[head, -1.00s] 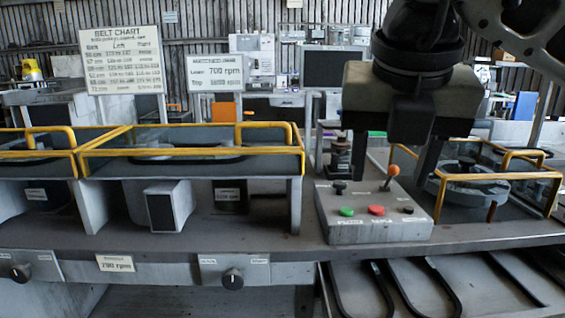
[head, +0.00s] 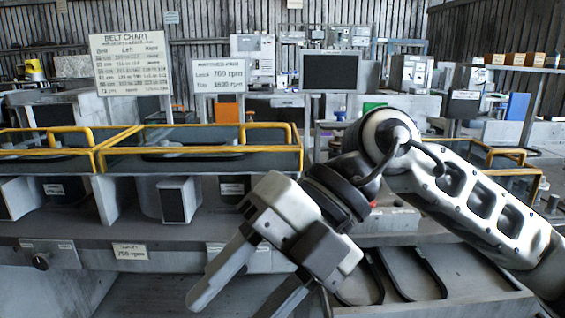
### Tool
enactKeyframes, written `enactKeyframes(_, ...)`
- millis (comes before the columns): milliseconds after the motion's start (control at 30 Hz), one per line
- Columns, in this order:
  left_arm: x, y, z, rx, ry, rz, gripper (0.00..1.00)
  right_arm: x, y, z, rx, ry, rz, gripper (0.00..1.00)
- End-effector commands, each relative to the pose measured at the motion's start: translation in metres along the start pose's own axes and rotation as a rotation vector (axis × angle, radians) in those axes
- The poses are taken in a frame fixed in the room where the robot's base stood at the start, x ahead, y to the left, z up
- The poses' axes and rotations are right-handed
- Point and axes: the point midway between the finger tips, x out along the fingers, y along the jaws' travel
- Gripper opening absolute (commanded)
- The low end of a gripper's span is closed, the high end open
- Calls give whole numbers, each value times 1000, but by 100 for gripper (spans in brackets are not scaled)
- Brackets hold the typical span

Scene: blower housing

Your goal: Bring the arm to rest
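My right arm comes in from the right edge in the head view and reaches across the front of the bench. Its gripper (head: 230,303) hangs tilted down and to the left, in front of the bench's front panel. The two fingers are spread apart with nothing seen between them. The tips lie near the bottom of the picture. The grey control box (head: 385,222) is mostly hidden behind the arm. My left gripper is not in view.
Yellow-railed guards (head: 200,152) stand on the bench at left. A belt chart sign (head: 130,64) and an rpm sign (head: 218,77) stand behind. Dark belts (head: 412,276) lie on a lower tray at right, partly behind the arm. A knob (head: 41,261) sits on the front panel.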

Motion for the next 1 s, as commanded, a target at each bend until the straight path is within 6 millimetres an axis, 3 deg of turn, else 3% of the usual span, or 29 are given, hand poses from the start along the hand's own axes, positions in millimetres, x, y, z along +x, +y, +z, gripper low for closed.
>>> enactKeyframes(33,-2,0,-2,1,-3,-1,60,10,14,-8,-2,72,172,52)
enactKeyframes(100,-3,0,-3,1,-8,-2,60,11,35,-14,3,131,415,52)
enactKeyframes(233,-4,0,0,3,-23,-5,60,-8,60,-9,77,154,862,52)
enactKeyframes(333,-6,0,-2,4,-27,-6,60,-34,58,9,198,101,1182,52)
enactKeyframes(433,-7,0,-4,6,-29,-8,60,-58,32,36,376,-9,1464,52)
enactKeyframes(567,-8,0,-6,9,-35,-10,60,-72,-35,71,688,-222,1740,52)
enactKeyframes(700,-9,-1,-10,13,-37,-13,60,-55,-137,87,1106,-495,1881,52)
enactKeyframes(767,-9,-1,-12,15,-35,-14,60,-39,-180,84,1287,-603,1886,52)
enactKeyframes(900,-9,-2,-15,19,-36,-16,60,7,-264,56,1670,-803,1810,52)
enactKeyframes(1000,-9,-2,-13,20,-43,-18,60,40,-306,26,1895,-899,1713,52)
